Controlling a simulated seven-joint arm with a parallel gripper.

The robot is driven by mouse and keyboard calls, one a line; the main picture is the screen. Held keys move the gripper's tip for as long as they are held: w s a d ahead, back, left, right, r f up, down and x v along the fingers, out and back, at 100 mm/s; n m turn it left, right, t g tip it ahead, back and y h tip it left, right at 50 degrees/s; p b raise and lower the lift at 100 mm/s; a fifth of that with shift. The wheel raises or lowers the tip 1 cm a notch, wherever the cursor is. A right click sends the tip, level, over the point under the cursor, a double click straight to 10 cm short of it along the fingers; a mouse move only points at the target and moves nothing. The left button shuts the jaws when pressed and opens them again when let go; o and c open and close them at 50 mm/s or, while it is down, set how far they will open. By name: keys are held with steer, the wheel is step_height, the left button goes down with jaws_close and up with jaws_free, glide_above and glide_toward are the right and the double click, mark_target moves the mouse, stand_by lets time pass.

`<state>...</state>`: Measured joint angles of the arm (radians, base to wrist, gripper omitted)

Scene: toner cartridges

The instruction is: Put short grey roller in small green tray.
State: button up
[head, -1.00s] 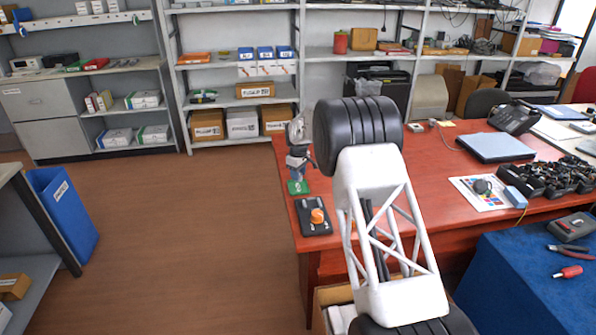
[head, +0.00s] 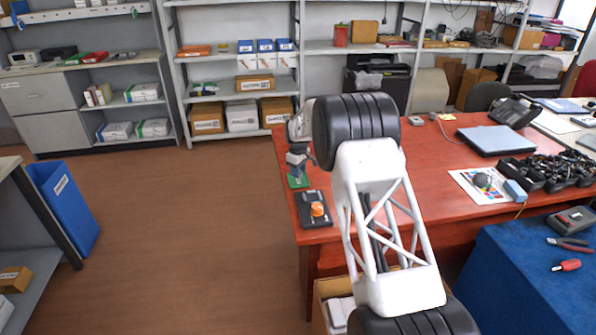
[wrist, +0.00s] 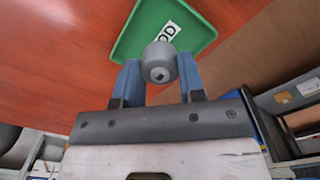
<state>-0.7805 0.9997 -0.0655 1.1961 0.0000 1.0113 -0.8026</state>
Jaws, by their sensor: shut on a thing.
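The small green tray (wrist: 150,15) lies on the red desk just beyond the roller, with a white label partly showing. The roller overlaps the tray's near edge in the wrist view; I cannot tell its height above the tray. In the head view the green tray (head: 298,181) shows as a small patch below my gripper (head: 298,168), and my arm hides much of the desk. The roller is not clear there.
A black tray with an orange knob (head: 316,209) sits at the desk's near left corner. A printed sheet (head: 482,186), black cartridges (head: 545,172) and a closed laptop (head: 495,140) lie to the right. The desk's left edge is close to the green tray, with open floor beyond.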

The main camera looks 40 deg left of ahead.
steer(key=shift+f, duration=0.8)
stand_by(1.8)
stand_by(0.3)
steer(key=o, duration=1.1)
steer(key=shift+c, duration=0.2)
steer(key=shift+r, duration=0.1)
steer(key=shift+r, duration=2.05)
